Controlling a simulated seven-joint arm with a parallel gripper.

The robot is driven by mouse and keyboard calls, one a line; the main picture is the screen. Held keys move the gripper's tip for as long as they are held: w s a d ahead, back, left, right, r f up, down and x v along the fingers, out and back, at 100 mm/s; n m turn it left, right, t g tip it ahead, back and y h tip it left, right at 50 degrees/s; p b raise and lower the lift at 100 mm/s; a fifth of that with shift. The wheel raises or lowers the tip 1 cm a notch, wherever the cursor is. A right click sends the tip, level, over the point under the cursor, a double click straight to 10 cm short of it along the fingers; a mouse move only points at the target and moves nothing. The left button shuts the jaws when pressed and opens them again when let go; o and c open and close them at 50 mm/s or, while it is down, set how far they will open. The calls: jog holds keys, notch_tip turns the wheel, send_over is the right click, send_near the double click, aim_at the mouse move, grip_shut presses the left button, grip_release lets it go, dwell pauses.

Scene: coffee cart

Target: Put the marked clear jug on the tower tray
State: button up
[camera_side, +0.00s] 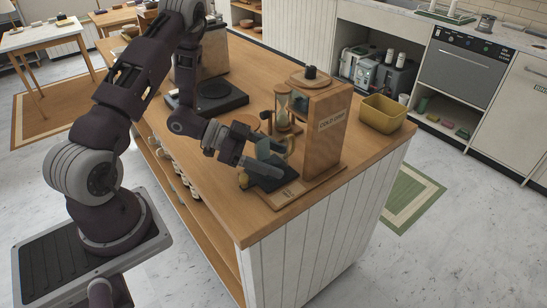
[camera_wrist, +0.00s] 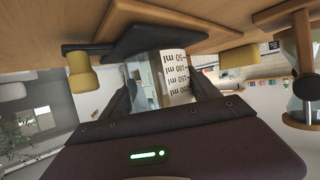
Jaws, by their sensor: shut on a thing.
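The clear jug (camera_wrist: 172,76) has dark ml marks and shows upside down in the wrist view. My gripper (camera_wrist: 163,88) is shut on it, one finger on each side. The tower tray (camera_wrist: 138,36) is a flat dark slab, right against the jug's base end in the picture; I cannot tell whether they touch. In the side view my gripper (camera_side: 262,163) is over the dark tray (camera_side: 274,181) at the foot of the wooden cold drip tower (camera_side: 325,128). The jug is hard to make out there, mostly hidden by my gripper.
A yellow tub (camera_side: 383,114) stands right of the tower. A dark scale-like plate (camera_side: 208,97) lies behind my gripper. The counter's front corner is clear.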

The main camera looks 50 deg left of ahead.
jog(key=shift+f, duration=0.1)
jog(key=o, duration=1.5)
jog(key=shift+o, duration=0.2)
